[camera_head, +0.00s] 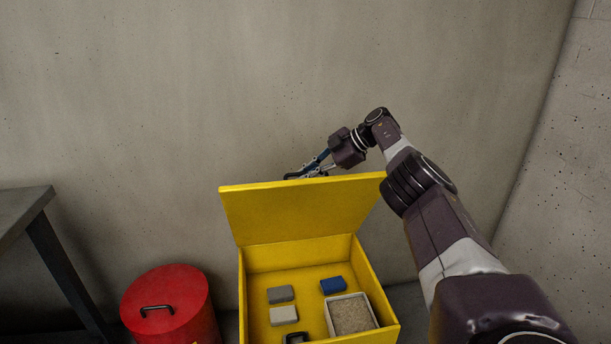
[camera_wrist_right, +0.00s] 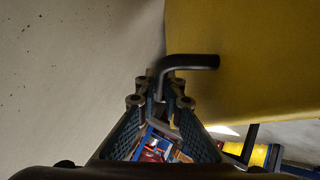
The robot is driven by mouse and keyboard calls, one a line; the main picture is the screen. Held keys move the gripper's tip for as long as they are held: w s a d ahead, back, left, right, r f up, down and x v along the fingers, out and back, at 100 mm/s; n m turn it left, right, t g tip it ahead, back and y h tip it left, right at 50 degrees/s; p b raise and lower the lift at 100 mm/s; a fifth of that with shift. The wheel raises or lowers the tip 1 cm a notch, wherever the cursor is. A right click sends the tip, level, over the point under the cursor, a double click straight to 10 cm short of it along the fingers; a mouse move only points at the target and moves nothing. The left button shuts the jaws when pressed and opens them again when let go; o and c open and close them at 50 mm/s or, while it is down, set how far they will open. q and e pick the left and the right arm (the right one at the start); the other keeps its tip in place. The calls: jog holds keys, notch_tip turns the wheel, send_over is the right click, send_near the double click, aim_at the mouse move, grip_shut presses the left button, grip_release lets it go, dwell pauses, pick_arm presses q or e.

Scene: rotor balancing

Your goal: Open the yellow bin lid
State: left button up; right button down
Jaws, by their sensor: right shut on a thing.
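The yellow bin lid (camera_head: 300,210) stands raised, close to upright, at the back edge of the yellow bin (camera_head: 373,272). The bin's inside is open to view from above. My right gripper (camera_head: 308,171) is behind the top of the lid, partly hidden by it. In the right wrist view, the lid (camera_wrist_right: 255,60) fills the upper right. A black bent handle (camera_wrist_right: 195,61) sticks out from it, and my right gripper (camera_wrist_right: 160,92) is shut on the handle's end. My left gripper is not in view.
Inside the bin lie a blue block (camera_head: 333,285), a dark grey block (camera_head: 281,294), a light grey block (camera_head: 284,315) and a tray of grainy material (camera_head: 352,314). A red drum (camera_head: 180,290) stands left of the bin. A table (camera_head: 22,211) is further left. A concrete wall is behind.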

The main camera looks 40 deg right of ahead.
jog(key=c, duration=2.1)
grip_release()
jog(key=shift+s+d+r, duration=0.15)
jog(key=shift+s+d, duration=0.1)
jog(key=shift+s, duration=0.05)
jog(key=shift+w, duration=0.1)
jog(key=v, duration=1.2)
